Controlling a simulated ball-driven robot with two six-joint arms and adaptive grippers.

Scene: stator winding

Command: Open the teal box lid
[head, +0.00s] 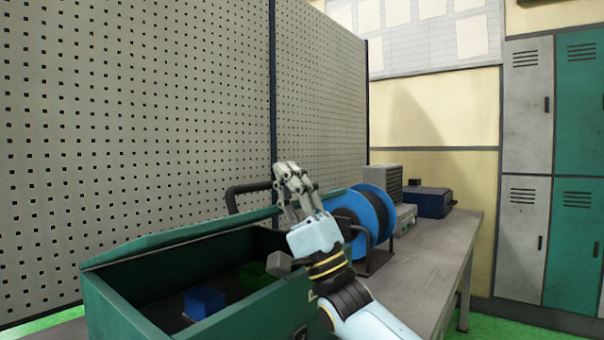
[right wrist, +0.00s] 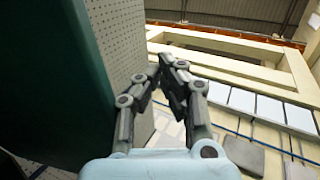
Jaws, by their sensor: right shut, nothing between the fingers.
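The teal box (head: 250,318) stands on the bench at the lower left of the head view. Its lid (head: 185,238) is raised at the back, so the inside shows, with a blue block (head: 204,301) and a green block (head: 256,276) in it. My right gripper (head: 283,168) points up above the box's right end, in front of the lid's right part. Its fingers are shut and empty. In the right wrist view the fingertips (right wrist: 167,62) come together, and a dark teal surface (right wrist: 50,80), likely the lid, fills the left side. My left gripper is not in view.
A blue spool (head: 370,213) on a stand is just right of my gripper. Behind it are a grey unit (head: 384,178) and a dark blue box (head: 428,201). A pegboard wall (head: 130,120) rises behind the teal box. The bench's right end (head: 440,245) is clear.

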